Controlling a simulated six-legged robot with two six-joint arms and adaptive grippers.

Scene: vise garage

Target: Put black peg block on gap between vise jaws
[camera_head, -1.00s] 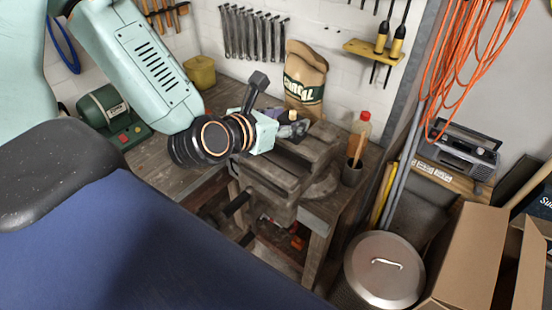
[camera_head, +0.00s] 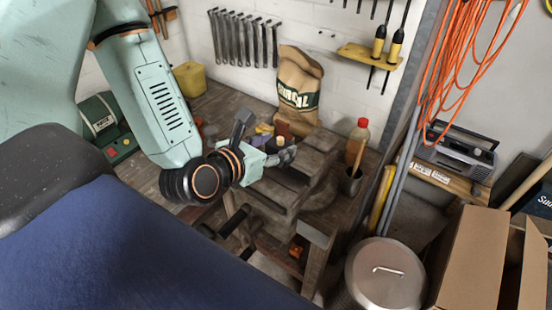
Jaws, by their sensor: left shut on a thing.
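The grey-brown vise (camera_head: 268,192) sits on the workbench near its right front corner, with its rear jaw (camera_head: 322,141) behind and to the right. My left gripper (camera_head: 284,157) reaches in from the left, over the vise jaws. It is shut on the black peg block, which is small and mostly hidden at the fingertips. I cannot tell whether the block touches the jaws, and the gap is largely covered by the gripper. My right gripper is not in view.
A paper charcoal bag (camera_head: 299,92) stands behind the vise. A red-capped bottle (camera_head: 357,140) and a dark cup (camera_head: 351,181) stand to its right. A green grinder (camera_head: 103,122) and a yellow container (camera_head: 190,79) are at the left. A lidded metal bin (camera_head: 385,275) stands on the floor.

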